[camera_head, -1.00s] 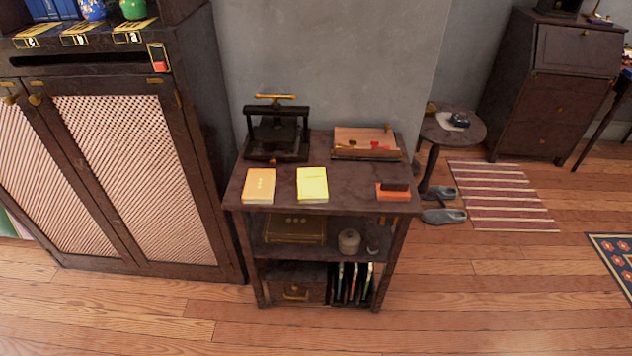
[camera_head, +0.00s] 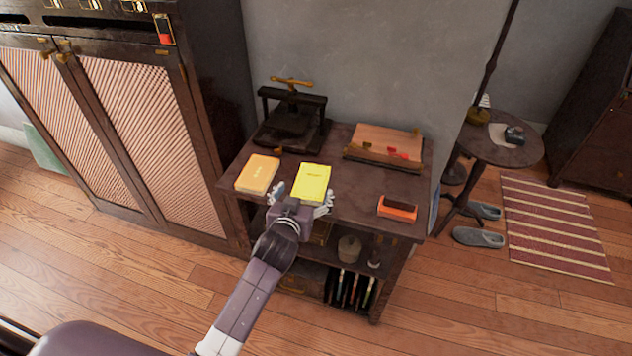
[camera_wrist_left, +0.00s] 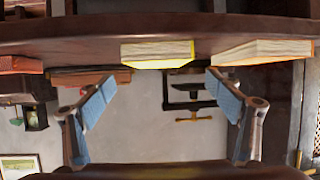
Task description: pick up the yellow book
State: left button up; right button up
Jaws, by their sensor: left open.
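The yellow book (camera_head: 314,182) lies flat near the front edge of the small dark table (camera_head: 350,205). My left gripper (camera_head: 303,196) is open and empty, at the table's front edge, with its fingers pointing toward the book. In the head view its fingertips overlap the book's near corners; I cannot tell if they touch. The left wrist view looks upside down. There the yellow book (camera_wrist_left: 157,54) lies edge-on between the directions of the two spread fingers (camera_wrist_left: 160,90), and nothing is between the pads. My right gripper is not in view.
An orange book (camera_head: 258,173) lies just left of the yellow one. A dark press (camera_head: 291,118) and a wooden box (camera_head: 383,146) stand behind. An orange block (camera_head: 397,207) sits at the right. A cabinet (camera_head: 125,130) stands close on the left.

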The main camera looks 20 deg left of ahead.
aim_at(311, 182)
pick_arm(q)
jog(key=shift+w+a+f, duration=0.1)
jog(key=shift+w+f, duration=0.05)
jog(key=shift+w, duration=0.2)
jog(key=shift+w+f, duration=0.15)
jog(key=shift+w, duration=0.1)
jog(key=shift+x, duration=2.5)
jog(key=shift+s+f, duration=0.1)
jog(key=shift+f, duration=0.05)
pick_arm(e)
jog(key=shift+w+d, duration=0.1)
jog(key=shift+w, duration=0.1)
pick_arm(q)
jog(key=shift+c, duration=0.4)
jog(key=c, duration=1.2)
jog(key=shift+c, duration=0.2)
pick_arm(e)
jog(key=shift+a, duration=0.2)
